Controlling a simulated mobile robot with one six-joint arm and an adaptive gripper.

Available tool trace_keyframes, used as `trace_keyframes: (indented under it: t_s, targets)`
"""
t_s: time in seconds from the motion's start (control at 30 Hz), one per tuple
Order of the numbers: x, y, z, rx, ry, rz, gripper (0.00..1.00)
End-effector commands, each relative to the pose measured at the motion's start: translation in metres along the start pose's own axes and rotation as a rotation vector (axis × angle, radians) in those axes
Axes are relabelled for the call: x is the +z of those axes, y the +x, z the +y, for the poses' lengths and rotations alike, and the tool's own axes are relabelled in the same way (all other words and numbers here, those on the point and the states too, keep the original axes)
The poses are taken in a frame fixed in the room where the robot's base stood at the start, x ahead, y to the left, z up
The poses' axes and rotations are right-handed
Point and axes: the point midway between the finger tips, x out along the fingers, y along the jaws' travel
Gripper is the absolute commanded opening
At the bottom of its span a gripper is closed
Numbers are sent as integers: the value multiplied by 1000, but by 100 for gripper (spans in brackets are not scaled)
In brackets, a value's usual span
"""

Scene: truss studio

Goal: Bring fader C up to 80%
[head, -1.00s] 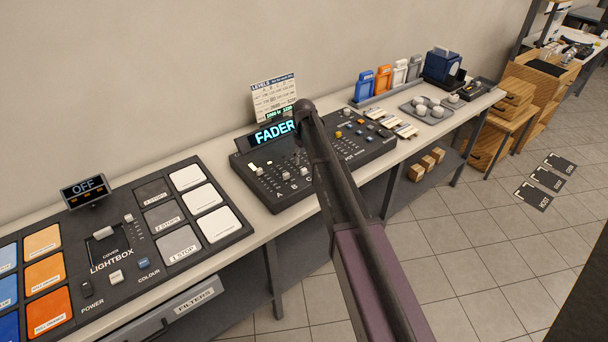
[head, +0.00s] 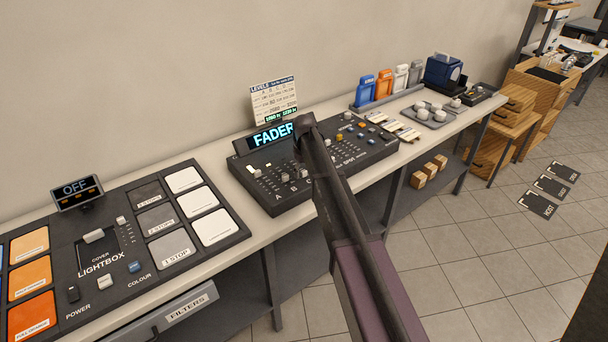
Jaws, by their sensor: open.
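The fader console (head: 262,196) is a dark sloped panel on the long bench, with a lit display (head: 271,136) whose visible text reads "FADER". Several small pale fader caps stand in slots on its left half, above small letters. Fader C is among them, beside my arm; its exact height is too small to read. A levels card (head: 273,100) stands behind the console, its figures too small to read surely. My dark arm crosses in front of the console and covers part of its middle. My gripper cannot be made out; the arm hides that area.
The lightbox panel (head: 128,262) with a small "OFF" display (head: 76,190) lies to the left on the bench. Coloured bottles (head: 384,84), a tray with pale knobs (head: 430,115) and a blue box (head: 442,70) stand to the right.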

Motion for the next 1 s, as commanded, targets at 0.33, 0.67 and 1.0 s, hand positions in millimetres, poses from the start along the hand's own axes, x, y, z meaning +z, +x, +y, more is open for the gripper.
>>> trace_keyframes:
  t_s: [0.33,0.67,1.0]
  targets:
    - [0,0,0,0,0,0,63]
    - [0,0,0,0,0,0,0]
    - [-42,1,2,0,0,-1,0]
